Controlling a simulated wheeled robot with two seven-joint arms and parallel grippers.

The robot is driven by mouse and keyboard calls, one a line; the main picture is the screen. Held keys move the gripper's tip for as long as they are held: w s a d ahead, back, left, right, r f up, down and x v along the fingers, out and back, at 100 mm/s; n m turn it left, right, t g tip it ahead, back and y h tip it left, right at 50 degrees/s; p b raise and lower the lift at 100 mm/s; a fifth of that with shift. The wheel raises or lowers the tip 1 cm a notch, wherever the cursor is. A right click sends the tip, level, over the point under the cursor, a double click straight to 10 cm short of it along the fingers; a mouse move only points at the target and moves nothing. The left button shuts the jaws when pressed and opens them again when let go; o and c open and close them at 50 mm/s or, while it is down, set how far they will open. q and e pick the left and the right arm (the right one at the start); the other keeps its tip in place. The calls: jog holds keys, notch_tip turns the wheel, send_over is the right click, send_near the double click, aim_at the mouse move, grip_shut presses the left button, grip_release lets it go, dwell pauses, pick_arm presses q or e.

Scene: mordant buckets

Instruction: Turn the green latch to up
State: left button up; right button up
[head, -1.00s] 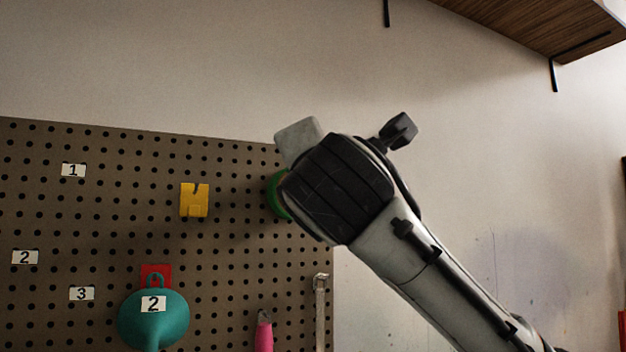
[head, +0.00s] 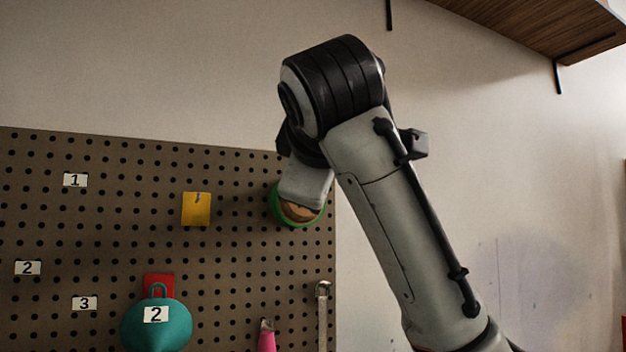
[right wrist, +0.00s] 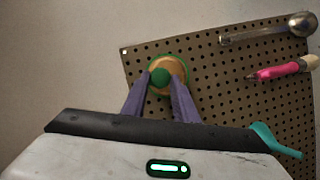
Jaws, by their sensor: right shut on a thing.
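The green latch (head: 275,205) is at the upper right corner of the pegboard. It has a green rim around a tan disc; my right wrist covers its upper part in the head view. In the right wrist view the latch (right wrist: 170,58) shows its tan face and a green knob in the middle. My right gripper (right wrist: 162,82) has its two purple fingers on either side of this knob and is shut on it. Which way the latch points is hard to tell. My left gripper is not in view.
On the pegboard (head: 110,230) are a yellow block (head: 196,209), a teal funnel (head: 157,325) on a red holder, and a pink-handled tool (head: 266,338) beside a metal one (head: 323,310). A wooden shelf (head: 530,25) is at the upper right.

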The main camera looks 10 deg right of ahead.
jog(key=shift+m+g, duration=0.3)
jog(key=shift+m, duration=0.3)
jog(key=o, duration=1.1)
jog(key=shift+d, duration=0.1)
jog(key=shift+c, duration=0.2)
jog(key=shift+s+r, duration=0.1)
jog(key=b+v, duration=0.9)
jog(key=v, duration=0.1)
jog(key=shift+b, duration=0.3)
